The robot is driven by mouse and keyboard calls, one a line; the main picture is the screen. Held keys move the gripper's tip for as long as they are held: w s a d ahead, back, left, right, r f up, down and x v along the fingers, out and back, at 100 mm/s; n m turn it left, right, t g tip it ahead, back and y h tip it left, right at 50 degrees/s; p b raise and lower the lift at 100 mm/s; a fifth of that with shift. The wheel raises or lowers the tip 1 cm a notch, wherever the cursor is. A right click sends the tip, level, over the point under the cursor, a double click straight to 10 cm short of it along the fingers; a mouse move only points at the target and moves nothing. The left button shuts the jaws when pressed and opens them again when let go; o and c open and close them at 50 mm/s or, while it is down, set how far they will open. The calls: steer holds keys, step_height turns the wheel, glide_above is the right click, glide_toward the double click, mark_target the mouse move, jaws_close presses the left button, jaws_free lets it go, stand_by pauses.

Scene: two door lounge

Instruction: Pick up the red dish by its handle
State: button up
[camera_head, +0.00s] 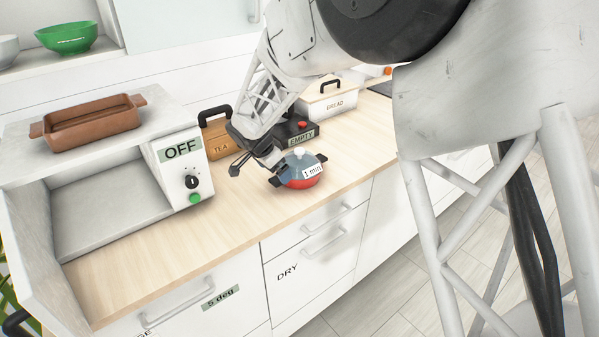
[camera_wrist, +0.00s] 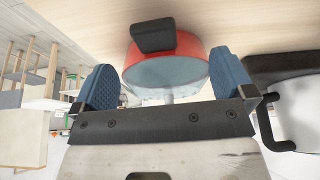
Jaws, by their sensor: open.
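The red dish (camera_head: 302,181) stands on the wooden counter with a blue-grey see-through lid, a pale knob and a "1 min" label. A dark handle (camera_head: 275,182) sticks out on its left side and another on its right. My gripper (camera_head: 256,164) is open just left of the dish, close to the lid. In the wrist view the dish (camera_wrist: 190,62) lies ahead between my two spread blue fingers (camera_wrist: 163,75). The fingers hold nothing, and I cannot tell whether one touches the lid.
A black box marked EMPTY (camera_head: 301,140) with a red button, a TEA box (camera_head: 219,143) and a white BREAD box (camera_head: 333,104) stand behind. A white appliance marked OFF (camera_head: 181,165) is at left, a brown tray (camera_head: 93,121) on top. The counter front (camera_head: 225,220) is clear.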

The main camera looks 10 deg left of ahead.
steer(key=shift+f, duration=0.1)
steer(key=shift+x, duration=2.55)
steer(key=shift+s, duration=0.1)
steer(key=shift+c, duration=0.5)
steer(key=c, duration=1.6)
